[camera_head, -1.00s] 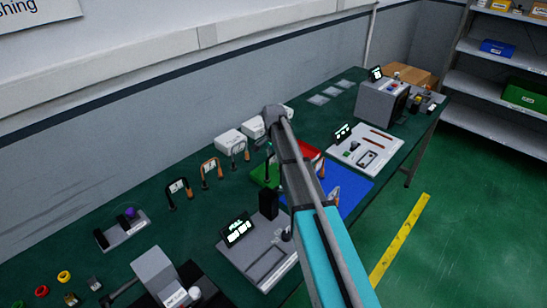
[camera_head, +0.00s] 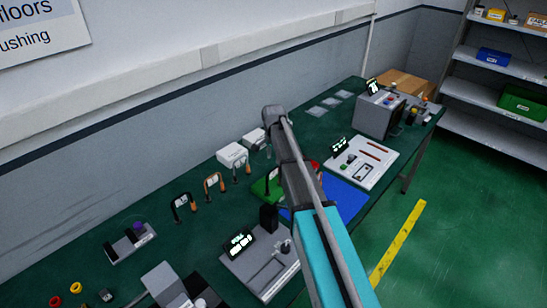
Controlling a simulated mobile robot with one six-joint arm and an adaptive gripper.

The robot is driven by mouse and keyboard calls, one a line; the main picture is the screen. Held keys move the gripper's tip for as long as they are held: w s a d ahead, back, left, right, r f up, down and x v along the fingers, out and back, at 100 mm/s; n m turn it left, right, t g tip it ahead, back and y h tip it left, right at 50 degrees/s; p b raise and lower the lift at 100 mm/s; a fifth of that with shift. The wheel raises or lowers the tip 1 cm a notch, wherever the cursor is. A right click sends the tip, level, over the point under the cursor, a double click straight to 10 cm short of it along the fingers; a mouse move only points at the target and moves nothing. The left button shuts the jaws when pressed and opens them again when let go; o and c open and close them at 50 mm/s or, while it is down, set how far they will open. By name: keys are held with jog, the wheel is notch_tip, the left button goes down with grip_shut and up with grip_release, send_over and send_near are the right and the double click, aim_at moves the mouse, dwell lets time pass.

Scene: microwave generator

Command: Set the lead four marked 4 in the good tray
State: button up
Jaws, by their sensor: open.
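Several looped leads with white tags stand in a row on the green bench: a black lead (camera_head: 183,205), an orange lead (camera_head: 214,184) and a grey lead (camera_head: 241,169). Their tag marks are too small to read, so I cannot tell which is lead four. A green tray (camera_head: 263,188) lies right of the leads, partly behind my arm. A bit of red (camera_head: 315,165) shows just right of my arm. I cannot read which tray is the good one. My arm reaches over the middle of the bench, and my gripper is not visible past it.
A blue mat (camera_head: 346,195) lies right of my arm. A grey fixture with a lit display (camera_head: 240,242) stands in front, and a white panel (camera_head: 365,160) lies farther back. A grey instrument box (camera_head: 378,115) is at the far end. White boxes (camera_head: 232,154) stand by the wall.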

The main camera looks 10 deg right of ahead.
jog(key=shift+r+p, duration=1.6)
jog(key=shift+r, duration=0.35)
jog(key=s+n, duration=1)
jog(key=s, duration=1.9)
jog(key=shift+n, duration=0.4)
jog(key=shift+s, duration=0.1)
